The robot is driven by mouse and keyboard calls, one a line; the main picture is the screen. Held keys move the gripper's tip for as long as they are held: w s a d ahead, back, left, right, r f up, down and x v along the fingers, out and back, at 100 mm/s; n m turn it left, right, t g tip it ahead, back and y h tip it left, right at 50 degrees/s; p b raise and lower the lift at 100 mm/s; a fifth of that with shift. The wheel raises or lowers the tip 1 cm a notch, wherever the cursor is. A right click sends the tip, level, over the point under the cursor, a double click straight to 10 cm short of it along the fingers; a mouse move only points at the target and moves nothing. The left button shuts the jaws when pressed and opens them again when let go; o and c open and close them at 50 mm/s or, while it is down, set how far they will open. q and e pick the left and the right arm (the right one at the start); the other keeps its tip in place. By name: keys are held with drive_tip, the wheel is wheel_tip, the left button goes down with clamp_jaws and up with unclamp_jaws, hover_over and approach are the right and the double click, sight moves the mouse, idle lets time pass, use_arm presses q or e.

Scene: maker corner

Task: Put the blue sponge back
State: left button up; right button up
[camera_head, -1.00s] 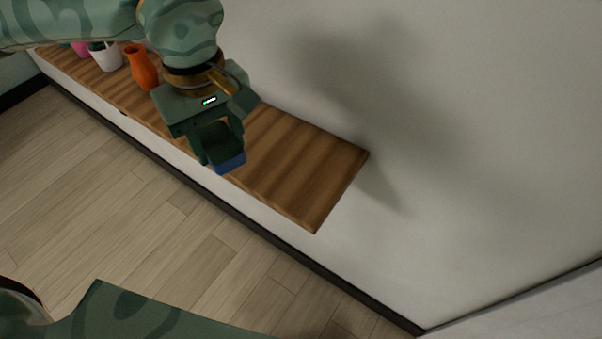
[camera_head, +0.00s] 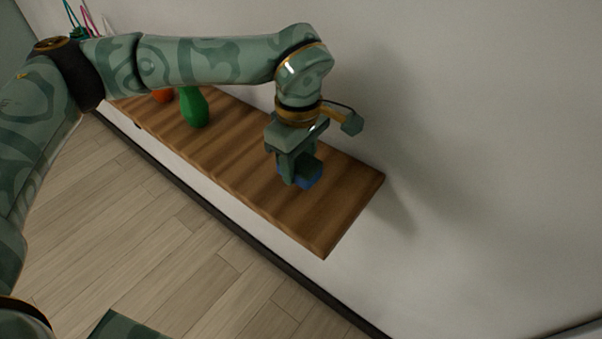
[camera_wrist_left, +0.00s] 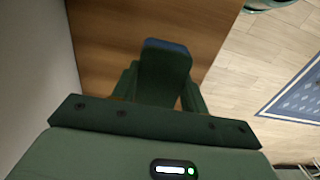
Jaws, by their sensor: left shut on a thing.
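The blue sponge (camera_head: 309,178) is between the fingers of my left gripper (camera_head: 299,172), low over the right part of the wooden shelf (camera_head: 330,215). The fingers hide most of the sponge. In the left wrist view, a blue edge of the sponge (camera_wrist_left: 166,45) shows beyond the fingertips of my left gripper (camera_wrist_left: 163,75), with the wood surface behind it. My left gripper is shut on the sponge. I cannot tell whether the sponge touches the shelf. My right gripper is not in view.
A green vase (camera_head: 194,108) and an orange object (camera_head: 163,96) stand farther left on the shelf. The wall (camera_head: 460,150) runs along the back. The shelf's right end is bare. A blue patterned rug (camera_wrist_left: 295,95) lies on the floor.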

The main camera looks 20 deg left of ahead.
sight(301, 175)
use_arm(q)
drive_tip(key=shift+w+d+f+b, duration=0.1)
drive_tip(key=shift+f+b, duration=0.1)
drive_tip(key=shift+f, duration=0.7)
drive_tip(key=shift+w+f+b, duration=0.1)
drive_tip(key=shift+f+b, duration=0.05)
drive_tip(key=shift+f, duration=0.75)
drive_tip(key=shift+f, duration=0.15)
drive_tip(key=o, duration=1)
drive_tip(key=shift+o, duration=0.2)
wheel_tip(301, 175, up, 12)
drive_tip(key=shift+r+p, duration=0.2)
drive_tip(key=shift+p, duration=0.85)
